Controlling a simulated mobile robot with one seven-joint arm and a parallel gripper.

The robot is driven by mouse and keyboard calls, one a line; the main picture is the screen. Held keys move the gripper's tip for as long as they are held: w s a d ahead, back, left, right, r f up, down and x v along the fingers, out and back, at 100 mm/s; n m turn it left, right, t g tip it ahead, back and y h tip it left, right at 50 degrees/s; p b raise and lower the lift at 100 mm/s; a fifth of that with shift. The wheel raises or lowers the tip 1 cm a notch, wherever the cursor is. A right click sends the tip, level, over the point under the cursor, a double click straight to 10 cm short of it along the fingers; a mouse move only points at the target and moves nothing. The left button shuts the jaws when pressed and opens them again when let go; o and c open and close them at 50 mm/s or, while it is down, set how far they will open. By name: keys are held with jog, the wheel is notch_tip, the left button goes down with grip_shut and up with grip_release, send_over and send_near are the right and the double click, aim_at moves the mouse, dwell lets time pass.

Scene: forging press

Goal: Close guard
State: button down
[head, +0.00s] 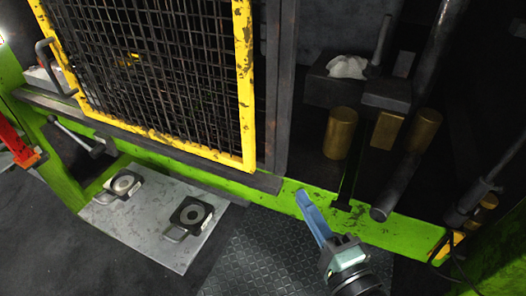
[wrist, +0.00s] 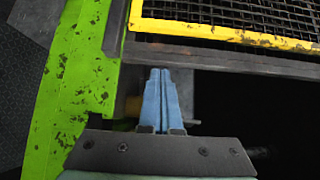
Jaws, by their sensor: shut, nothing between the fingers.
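The guard is a black mesh panel in a worn yellow frame (head: 243,80), at the upper left of the head view. Its lower edge sits by a dark sill above the green press beam. A bent grey handle (head: 46,58) shows at its left side. The guard's yellow edge and mesh also show at the top right of the wrist view (wrist: 220,33). My gripper (head: 301,194) is right of and below the guard's lower right corner, apart from it. Its blue fingers (wrist: 160,72) are together with nothing between them, over the edge of the green beam.
The green beam (head: 290,200) crosses the front. Two black blocks with round discs (head: 192,214) sit on a grey plate at lower left. Brass cylinders (head: 341,132) and dark bars stand at right. Dark checkered floor (head: 262,262) lies below my gripper.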

jog(key=p, duration=0.3)
send_near(254, 147)
jog(key=w+d, duration=0.1)
jog(key=w, duration=0.3)
jog(key=shift+w+a+p, duration=0.35)
jog(key=shift+a+p, duration=0.15)
jog(key=shift+a, duration=0.35)
jog(key=shift+w+a+p, duration=0.4)
jog(key=shift+a+p, duration=0.1)
jog(key=shift+a, duration=0.3)
